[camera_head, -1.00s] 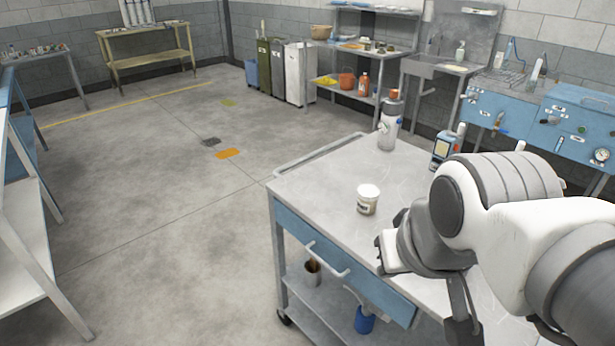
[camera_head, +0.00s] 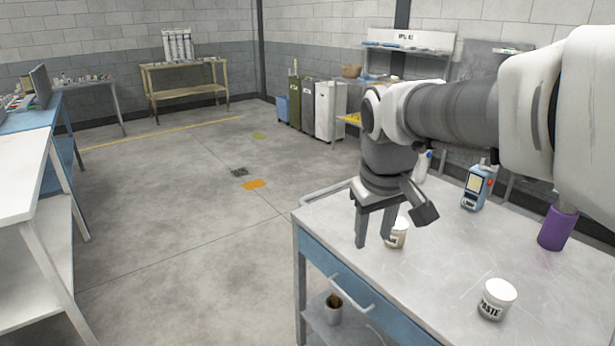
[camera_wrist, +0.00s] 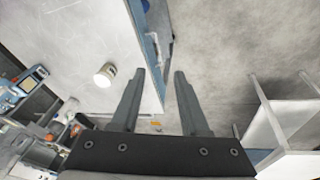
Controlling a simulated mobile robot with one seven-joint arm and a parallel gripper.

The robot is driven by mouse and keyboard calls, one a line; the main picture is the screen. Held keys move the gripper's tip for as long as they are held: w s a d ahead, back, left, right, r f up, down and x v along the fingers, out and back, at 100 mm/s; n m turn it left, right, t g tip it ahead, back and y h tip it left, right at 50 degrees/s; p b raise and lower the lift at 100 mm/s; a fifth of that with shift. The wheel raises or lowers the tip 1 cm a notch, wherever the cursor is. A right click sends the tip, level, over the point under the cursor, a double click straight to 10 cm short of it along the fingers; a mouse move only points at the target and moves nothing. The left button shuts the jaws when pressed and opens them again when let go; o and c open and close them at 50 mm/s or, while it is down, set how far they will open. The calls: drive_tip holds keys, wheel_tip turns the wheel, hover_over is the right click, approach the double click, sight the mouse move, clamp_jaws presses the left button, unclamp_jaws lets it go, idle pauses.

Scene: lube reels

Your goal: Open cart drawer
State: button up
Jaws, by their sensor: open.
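The grey metal cart (camera_head: 425,285) stands at the lower right of the head view. Its blue drawer front (camera_head: 393,318) faces the lower left and sits flush with the cart, so the drawer looks closed. A pale bar handle (camera_head: 350,295) is on that front. My gripper (camera_head: 375,238) is open and empty, fingers pointing down, above the cart's far left part and apart from the handle. In the wrist view my gripper (camera_wrist: 160,74) has its fingers spread, with the blue drawer front (camera_wrist: 154,58) running between them.
A white-lidded tub (camera_head: 397,233) stands behind my fingers, and a paste tub (camera_head: 496,299) stands nearer. A blue device (camera_head: 476,188) and a purple container (camera_head: 556,228) are on the cart top. The floor (camera_head: 200,250) left of the cart is clear, up to a white-topped bench (camera_head: 25,165).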

drive_tip(key=w+a+f+n+g+b, duration=0.1)
drive_tip(key=w+a+f+n+b, duration=0.1)
drive_tip(key=w+f, duration=0.5)
drive_tip(key=n+g+h+b, duration=0.1)
drive_tip(key=b, duration=0.1)
approach(341, 290)
drive_tip(key=f+b, duration=0.1)
drive_tip(key=f, duration=0.1)
drive_tip(key=f+b, duration=0.1)
drive_tip(key=f, duration=0.2)
drive_tip(key=w+d+f+b, duration=0.1)
drive_tip(key=f, duration=0.1)
drive_tip(key=shift+d+f, duration=0.1)
drive_tip(key=shift+f, duration=0.2)
clamp_jaws()
idle(0.6)
